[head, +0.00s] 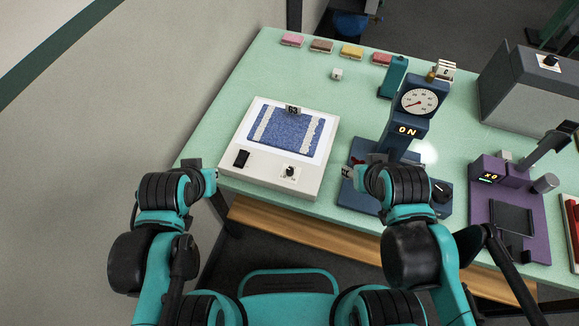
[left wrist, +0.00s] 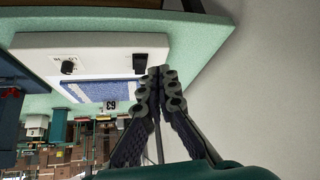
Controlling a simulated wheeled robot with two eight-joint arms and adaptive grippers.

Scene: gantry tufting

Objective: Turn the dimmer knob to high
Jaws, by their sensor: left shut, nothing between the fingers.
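A white box (head: 272,182) with a blue patterned panel and a card marked 63 stands at the left of the green table. Its front has a small black knob (head: 290,171) on a white label at the right and a black rocker switch (head: 241,158) at the left. In the left wrist view the knob (left wrist: 68,67) and the switch (left wrist: 140,62) both show. My left gripper (left wrist: 160,72) is shut and empty, off the box's left side, apart from the knob. In the head view my right gripper (head: 349,173) is by the blue gauge stand, its fingers partly hidden.
A blue stand with a round gauge (head: 419,102) and an ON display is right of the box, with its own black knob (head: 441,191). A purple device (head: 480,210) stands further right. Several coloured blocks line the back edge. The table between box and blocks is mostly clear.

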